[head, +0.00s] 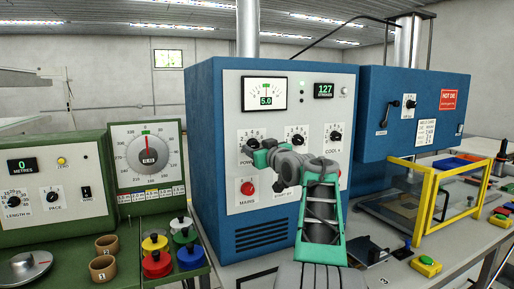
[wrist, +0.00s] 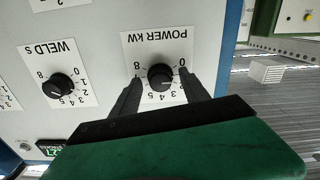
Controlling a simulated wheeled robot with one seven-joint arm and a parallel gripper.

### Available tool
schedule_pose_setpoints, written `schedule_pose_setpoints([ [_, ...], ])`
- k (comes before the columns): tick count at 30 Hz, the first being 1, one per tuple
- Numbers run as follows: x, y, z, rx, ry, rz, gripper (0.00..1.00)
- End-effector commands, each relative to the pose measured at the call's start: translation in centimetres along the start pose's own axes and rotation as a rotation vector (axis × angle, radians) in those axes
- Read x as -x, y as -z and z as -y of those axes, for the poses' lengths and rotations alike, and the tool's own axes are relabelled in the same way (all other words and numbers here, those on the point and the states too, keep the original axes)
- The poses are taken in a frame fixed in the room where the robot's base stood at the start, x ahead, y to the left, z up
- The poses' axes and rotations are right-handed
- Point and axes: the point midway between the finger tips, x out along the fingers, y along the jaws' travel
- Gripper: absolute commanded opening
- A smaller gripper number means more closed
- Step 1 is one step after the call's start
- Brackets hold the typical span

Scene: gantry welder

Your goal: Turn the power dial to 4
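The power dial is a round black knob (wrist: 160,77) on a white plate marked POWER kW, upside down in the wrist view. Numbers 3, 4 and 5 show along the knob's lower side there and 0 to its right; its pointer is too small to read surely. My gripper (wrist: 163,85) is open, with one dark finger on each side of the knob and a visible gap to each. In the head view my gripper (head: 249,149) is at the POWER plate (head: 247,133) and partly hides the dial.
The blue welder cabinet (head: 212,120) carries a meter reading 5.0 (head: 265,94), a 127 display (head: 323,90), a red MAINS knob (head: 248,187) and the COOL dial (head: 335,138). The WELD S dial (wrist: 57,86) sits beside the power dial. A yellow-framed guard (head: 428,205) stands right.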

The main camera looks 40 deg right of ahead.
Motion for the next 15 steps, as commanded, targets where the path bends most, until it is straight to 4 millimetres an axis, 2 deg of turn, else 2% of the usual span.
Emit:
schedule_pose_setpoints([
  [2,0.01,-0.01,0.01,0.000,0.000,0.000,0.46],
  [15,0.03,0.01,0.03,0.000,0.000,0.000,0.10],
])
